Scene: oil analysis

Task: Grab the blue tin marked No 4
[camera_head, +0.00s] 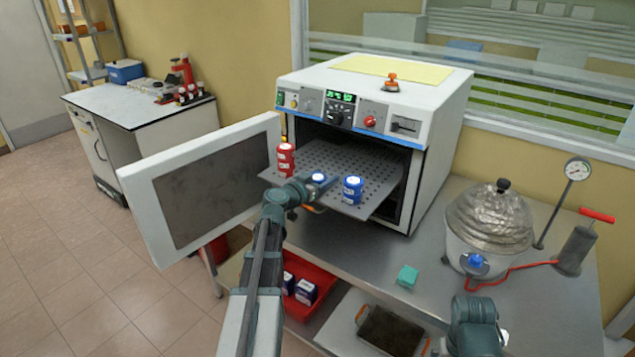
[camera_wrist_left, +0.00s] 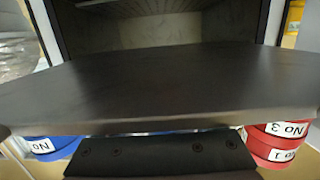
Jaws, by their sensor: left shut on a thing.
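My left gripper (camera_head: 316,184) reaches in from the front over the perforated oven shelf (camera_head: 340,160) and is shut on a blue tin (camera_head: 318,178). Only the tin's lid and upper part show above the jaws, and its number cannot be read. I cannot tell whether it touches the shelf. Another blue tin (camera_head: 353,189) stands at the shelf's front right; in the left wrist view it shows at the left (camera_wrist_left: 50,147), with "No" legible and its digit hidden.
Stacked red tins (camera_head: 286,159), marked No 3 and No 1 in the wrist view (camera_wrist_left: 282,142), stand left of my left gripper. The open oven door (camera_head: 205,190) blocks the left. A teal block (camera_head: 407,276) and a metal-domed pot (camera_head: 490,225) stand on the bench.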

